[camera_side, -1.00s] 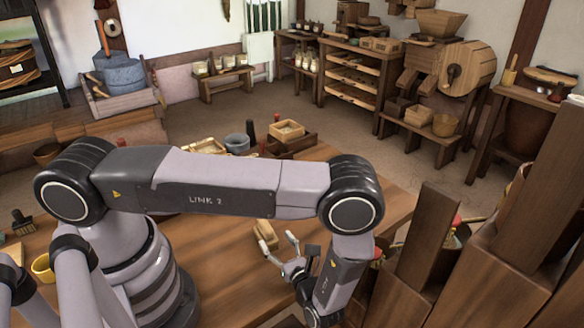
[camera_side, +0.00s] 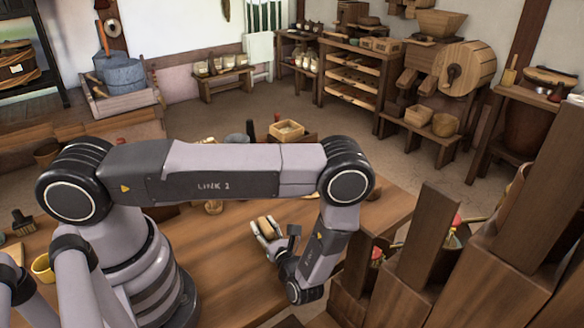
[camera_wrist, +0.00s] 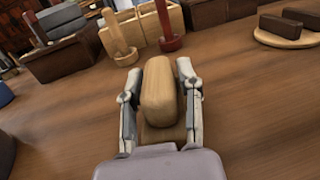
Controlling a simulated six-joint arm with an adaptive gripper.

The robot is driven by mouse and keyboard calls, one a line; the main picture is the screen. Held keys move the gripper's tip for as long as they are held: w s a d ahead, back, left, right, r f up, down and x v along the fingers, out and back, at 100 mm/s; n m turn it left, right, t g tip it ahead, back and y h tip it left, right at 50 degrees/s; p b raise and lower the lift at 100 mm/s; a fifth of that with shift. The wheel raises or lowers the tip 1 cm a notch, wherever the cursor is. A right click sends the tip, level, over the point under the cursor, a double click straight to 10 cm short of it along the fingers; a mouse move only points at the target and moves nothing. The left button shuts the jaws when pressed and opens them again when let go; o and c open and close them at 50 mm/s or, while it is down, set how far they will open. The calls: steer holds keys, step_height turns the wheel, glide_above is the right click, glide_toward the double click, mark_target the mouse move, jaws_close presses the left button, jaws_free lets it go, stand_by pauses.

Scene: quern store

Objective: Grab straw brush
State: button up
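A tan, rounded wooden block on a brownish base, which looks like the straw brush (camera_wrist: 159,92), lies on the wooden table. It also shows in the side view (camera_side: 266,227). My gripper (camera_wrist: 158,78) has one finger on each side of it, with the block between the fingers. A thin gap shows at the left finger; on the right I cannot tell whether the finger touches. The fingers look open, and the block rests on the table. The lower part of the brush is partly hidden by my gripper's body.
Beyond the brush stand a light wooden box (camera_wrist: 122,28) and a red peg-like piece (camera_wrist: 166,25). A round board (camera_wrist: 285,38) with dark blocks lies to the right. A dark-bristled brush (camera_side: 22,222) is at the table's far left. Tall wooden posts (camera_side: 428,235) rise at the right.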

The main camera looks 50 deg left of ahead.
jaws_close()
